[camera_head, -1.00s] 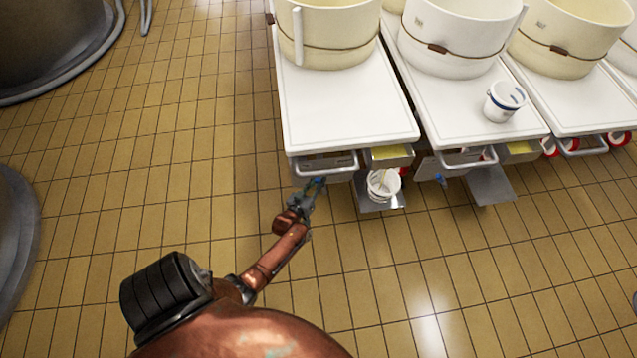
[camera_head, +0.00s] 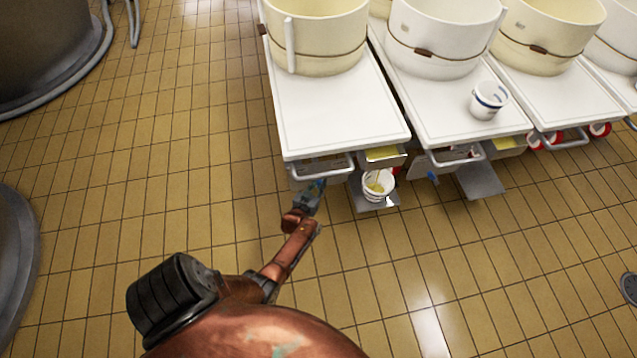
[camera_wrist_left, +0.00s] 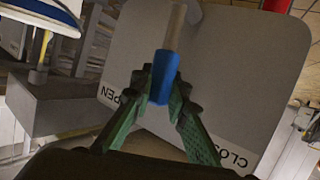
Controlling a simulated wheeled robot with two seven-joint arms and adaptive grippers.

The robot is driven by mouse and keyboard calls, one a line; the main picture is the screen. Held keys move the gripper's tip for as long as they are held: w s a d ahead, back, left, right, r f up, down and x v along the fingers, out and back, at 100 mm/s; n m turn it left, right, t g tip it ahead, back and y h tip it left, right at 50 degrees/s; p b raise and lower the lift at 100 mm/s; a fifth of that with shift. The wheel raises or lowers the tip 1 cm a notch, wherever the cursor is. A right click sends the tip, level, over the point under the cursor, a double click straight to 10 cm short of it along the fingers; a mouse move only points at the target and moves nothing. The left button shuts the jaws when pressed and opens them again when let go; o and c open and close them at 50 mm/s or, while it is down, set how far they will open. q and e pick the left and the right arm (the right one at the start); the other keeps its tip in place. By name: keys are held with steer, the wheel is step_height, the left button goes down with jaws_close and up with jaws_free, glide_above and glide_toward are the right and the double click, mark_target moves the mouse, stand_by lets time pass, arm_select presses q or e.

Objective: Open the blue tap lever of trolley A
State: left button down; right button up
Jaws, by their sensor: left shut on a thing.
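The blue tap lever (camera_wrist_left: 164,76) is under the front edge of the leftmost white trolley (camera_head: 335,120). In the left wrist view it hangs from a pale metal stem, in front of a grey plate with OPEN and CLOSE labels, both upside down. My left gripper (camera_wrist_left: 158,88) is shut on the lever, its green fingers on either side of it. In the head view this gripper (camera_head: 314,190) is at the trolley's front, small, and the lever there is mostly hidden by it. My right gripper is not in view.
A white bucket (camera_head: 376,188) stands on a low shelf right of my gripper. Another trolley (camera_head: 440,100) to the right carries a vat and a white bucket (camera_head: 487,101), with its own blue lever (camera_head: 432,176) below. The tiled floor (camera_head: 180,190) at left is clear.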

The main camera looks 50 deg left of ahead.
arm_select(q)
steer(key=shift+d, duration=0.1)
steer(key=c, duration=2.1)
jaws_free()
steer(key=v, duration=1.2)
steer(key=shift+f, duration=0.1)
